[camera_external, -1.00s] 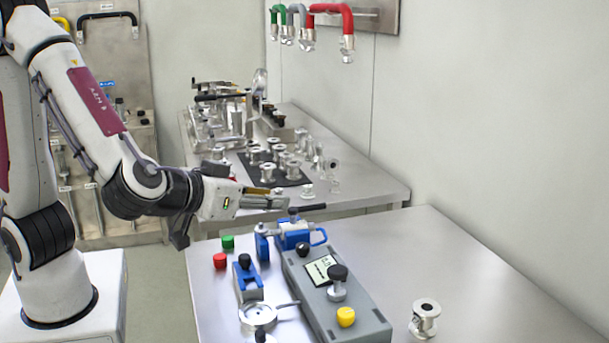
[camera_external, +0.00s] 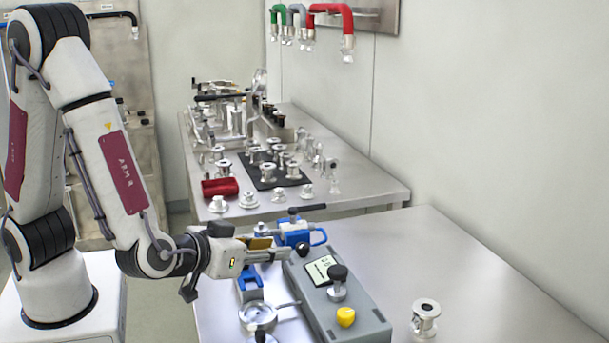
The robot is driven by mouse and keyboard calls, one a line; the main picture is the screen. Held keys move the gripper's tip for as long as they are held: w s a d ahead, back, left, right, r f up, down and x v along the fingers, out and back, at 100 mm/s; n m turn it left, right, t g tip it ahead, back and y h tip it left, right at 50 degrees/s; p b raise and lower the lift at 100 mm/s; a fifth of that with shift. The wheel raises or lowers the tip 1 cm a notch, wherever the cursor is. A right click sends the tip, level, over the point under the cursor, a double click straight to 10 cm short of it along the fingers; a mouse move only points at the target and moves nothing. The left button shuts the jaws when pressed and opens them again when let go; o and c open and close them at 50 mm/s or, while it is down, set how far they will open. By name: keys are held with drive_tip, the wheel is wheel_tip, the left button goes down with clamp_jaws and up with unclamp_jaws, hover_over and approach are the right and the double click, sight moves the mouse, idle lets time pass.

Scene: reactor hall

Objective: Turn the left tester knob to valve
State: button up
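The tester is a grey box (camera_external: 362,322) with a small display (camera_external: 320,269) on the near table. A small black knob (camera_external: 302,250) sits at its far left end, a larger black-topped knob (camera_external: 337,281) near its middle, and a yellow knob (camera_external: 346,317) at its near end. My gripper (camera_external: 287,254) points right, its fingertips close to the left of the small black knob. I cannot tell whether they touch it. The fingers show side-on, so their gap is unclear. I cannot read which setting the knobs are on.
A blue valve piece (camera_external: 295,234) stands at the tester's far end, and a blue holder (camera_external: 250,287) lies just below my gripper. A round metal dish (camera_external: 258,315) and a metal fitting (camera_external: 425,318) flank the tester.

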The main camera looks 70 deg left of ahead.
sight(299, 247)
drive_tip(key=shift+x, duration=3.95)
drive_tip(key=shift+c, duration=0.4)
clamp_jaws()
